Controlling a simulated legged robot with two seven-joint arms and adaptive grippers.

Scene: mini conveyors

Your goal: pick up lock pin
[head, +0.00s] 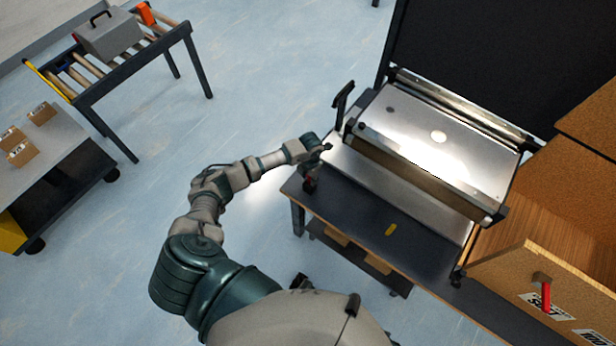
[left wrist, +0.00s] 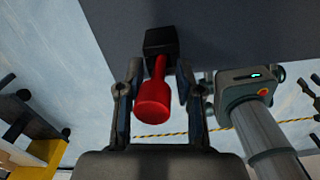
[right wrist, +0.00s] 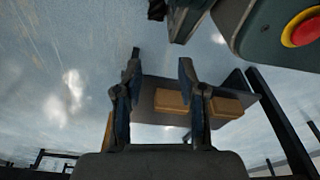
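A red lock pin (left wrist: 154,98) with a wide round knob sits in a small black block (left wrist: 160,43) at a dark panel. It also shows small in the head view (head: 309,182), at the left corner of the dark table. My left gripper (left wrist: 158,72) is open, with one finger on each side of the pin and gaps visible between. In the head view my left gripper (head: 317,163) is partly hidden at that corner. A second red-handled pin (head: 546,295) shows at the lower right. My right gripper (right wrist: 160,68) is open and empty.
A metal-topped conveyor unit (head: 412,130) stands on the dark table (head: 365,222), with a large cardboard box (head: 500,268) at its right. A roller stand (head: 105,75) and a low cart (head: 50,155) stand at the left. Cardboard boxes (right wrist: 172,101) lie on a shelf in the right wrist view.

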